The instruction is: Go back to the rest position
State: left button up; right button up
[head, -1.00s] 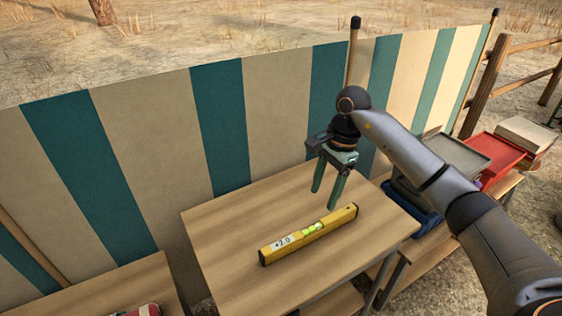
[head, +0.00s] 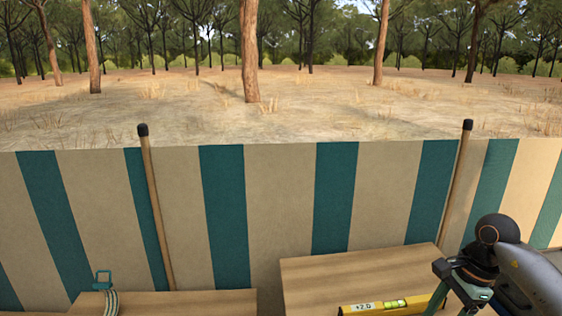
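My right arm comes in from the right edge, and its gripper (head: 462,300) is at the bottom right, pointing down. Its green fingers are apart, with nothing seen between them; the tips are near or past the bottom edge of the picture. A yellow spirit level (head: 375,308) marked "2.0" lies on the wooden table (head: 340,273), left of the gripper and partly cut off by the bottom edge. My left gripper is not in view.
A striped teal and beige windbreak (head: 280,200) on wooden poles (head: 157,210) stands behind the tables. A second wooden surface (head: 190,300) is at the lower left, with a teal-handled object (head: 103,280) on it. Dry ground and trees lie beyond.

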jog(key=s+a+f+m+y, duration=0.15)
jog(key=a+y, duration=0.25)
jog(key=a, duration=0.4)
jog(key=a+f+m+y, duration=0.1)
jog(key=a+f+y, duration=0.15)
jog(key=a, duration=0.55)
jog(key=s+a+r+m+t+y, duration=0.2)
jog(key=a+r+m+t+y, duration=0.3)
jog(key=a+m+t+y, duration=0.6)
jog(key=d+f+m+t+h, duration=0.35)
jog(key=m+h, duration=0.25)
jog(key=m, duration=0.7)
jog(key=d+f+m+t+h, duration=0.2)
jog(key=d+f+m+h, duration=0.4)
jog(key=m, duration=0.7)
jog(key=s+f+m+g+h, duration=0.5)
jog(key=s+f+m+g, duration=0.2)
jog(key=s+f+m, duration=0.6)
pick_arm(q)
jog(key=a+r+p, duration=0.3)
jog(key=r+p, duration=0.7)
jog(key=p, duration=0.4)
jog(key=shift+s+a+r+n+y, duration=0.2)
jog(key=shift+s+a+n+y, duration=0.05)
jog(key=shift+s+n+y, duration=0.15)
pick_arm(e)
jog(key=s+d+r, duration=0.3)
jog(key=r, duration=0.6)
jog(key=shift+h, duration=0.45)
jog(key=shift+w, duration=0.1)
